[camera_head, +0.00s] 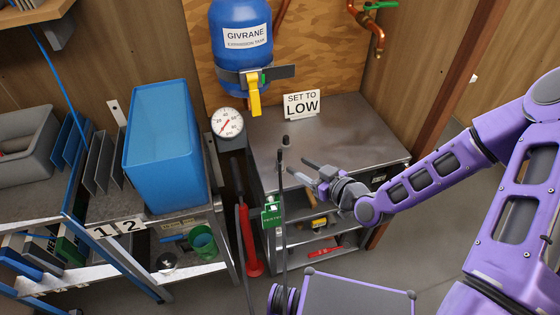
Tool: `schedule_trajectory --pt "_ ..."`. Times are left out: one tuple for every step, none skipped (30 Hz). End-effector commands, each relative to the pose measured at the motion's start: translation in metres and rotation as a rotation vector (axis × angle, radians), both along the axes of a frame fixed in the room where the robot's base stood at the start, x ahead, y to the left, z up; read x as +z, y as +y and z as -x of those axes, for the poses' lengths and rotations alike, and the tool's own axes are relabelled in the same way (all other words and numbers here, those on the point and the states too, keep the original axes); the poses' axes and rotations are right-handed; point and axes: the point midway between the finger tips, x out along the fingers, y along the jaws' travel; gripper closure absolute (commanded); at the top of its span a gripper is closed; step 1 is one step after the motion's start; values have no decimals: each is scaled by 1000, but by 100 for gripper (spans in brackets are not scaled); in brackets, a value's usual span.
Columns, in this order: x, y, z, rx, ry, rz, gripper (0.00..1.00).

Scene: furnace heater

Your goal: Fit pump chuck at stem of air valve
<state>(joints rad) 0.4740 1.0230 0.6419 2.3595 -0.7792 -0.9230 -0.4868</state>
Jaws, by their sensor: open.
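My gripper (313,174) is open, its fingers pointing left in front of the grey cabinet, with nothing visible between them. A blue expansion tank (240,14) labelled GIVRANE hangs on the plywood wall, up and left of the gripper. A yellow part (254,92) hangs below its bracket; I cannot tell whether this is the chuck or a lever. The air valve stem cannot be made out. A red pump-like cylinder (249,243) stands left of the cabinet, below a round dial gauge (228,123). A thin dark upright rod (282,190) stands just left of the fingers.
The grey cabinet top (335,130) is mostly clear, with a SET TO LOW sign (301,104) at its back. A green tag (271,211) hangs by the rod. A blue bin (165,145) stands on the left shelf. Copper pipes (371,30) run at upper right.

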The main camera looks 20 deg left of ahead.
Motion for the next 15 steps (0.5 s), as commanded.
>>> schedule_trajectory --pt "-4 10 -6 3 0 -3 48" --pt "-6 15 -9 3 0 -2 48" --pt "-8 20 -13 3 1 -2 48" --pt "-10 24 -16 2 1 -2 48" --pt "-11 27 -19 2 1 -1 48" --pt "-13 31 -22 1 1 -1 48" --pt "-13 34 -24 1 0 0 48" --pt "-14 35 -25 0 1 -1 48" --pt "-15 37 -27 0 0 0 48" --pt "-15 38 -28 0 1 1 48" --pt "-16 39 -29 0 1 1 48" --pt "-17 41 -30 0 1 1 48" --pt "-18 43 -31 1 2 0 48" --pt "-20 45 -33 1 2 0 48" --pt "-22 49 -36 2 1 -1 48"
